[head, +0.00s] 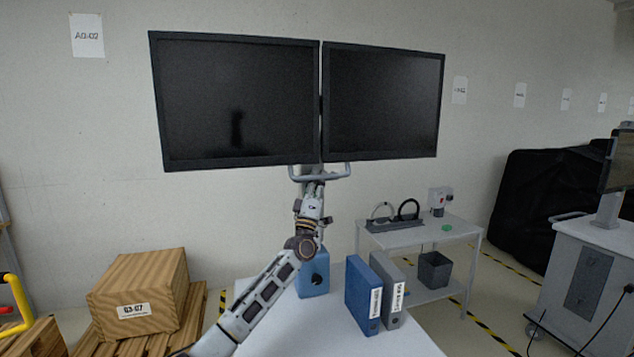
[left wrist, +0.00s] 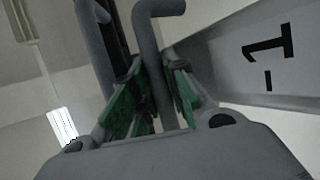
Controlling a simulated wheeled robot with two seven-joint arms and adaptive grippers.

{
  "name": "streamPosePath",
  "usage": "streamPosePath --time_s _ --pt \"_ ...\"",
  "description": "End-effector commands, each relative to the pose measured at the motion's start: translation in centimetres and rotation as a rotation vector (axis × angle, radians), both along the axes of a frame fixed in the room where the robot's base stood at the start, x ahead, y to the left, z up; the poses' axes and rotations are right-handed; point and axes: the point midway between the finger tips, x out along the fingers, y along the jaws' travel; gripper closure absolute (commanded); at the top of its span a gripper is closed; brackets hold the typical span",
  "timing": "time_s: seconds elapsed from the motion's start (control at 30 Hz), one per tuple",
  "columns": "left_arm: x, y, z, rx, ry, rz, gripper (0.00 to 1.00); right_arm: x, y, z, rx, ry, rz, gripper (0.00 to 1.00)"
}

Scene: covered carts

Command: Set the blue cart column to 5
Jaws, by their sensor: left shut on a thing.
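The cart's twin dark monitors (head: 240,100) stand upright in the middle of the head view. A grey handle (head: 336,171) hangs just below them, and its bent bars also show in the left wrist view (left wrist: 160,35). My left gripper (head: 309,181) is shut on the handle; its green finger pads close around a bar in the left wrist view (left wrist: 155,98). Beside it, the grey column (left wrist: 235,75) carries a dark tick and the digit 1. The blue column base (head: 314,278) rises from the white cart top (head: 285,330). My arm partly hides the column. My right gripper is out of view.
Blue (head: 363,295) and grey (head: 390,290) binders stand on the cart top, right of the column. A side table (head: 430,238) is behind to the right. A wooden box (head: 140,290) is at left. Another white cart (head: 585,270) stands at far right.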

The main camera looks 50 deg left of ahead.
Motion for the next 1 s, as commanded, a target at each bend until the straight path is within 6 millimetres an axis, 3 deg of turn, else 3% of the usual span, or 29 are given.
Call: streamPosePath --time_s 0.33,0.37,0.43,1.0 --pt "-0.2 0.1 0.9 0.004 -0.010 0.004 1.00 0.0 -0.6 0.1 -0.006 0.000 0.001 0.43" --pt "-0.3 0.1 1.0 0.004 -0.010 0.004 0.84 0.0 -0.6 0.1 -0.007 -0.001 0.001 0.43" --pt "-0.3 0.1 1.0 0.005 -0.011 0.003 0.75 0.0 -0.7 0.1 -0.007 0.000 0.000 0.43" --pt "-0.3 -0.1 0.0 0.002 -0.002 0.001 0.75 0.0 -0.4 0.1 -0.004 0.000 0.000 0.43"
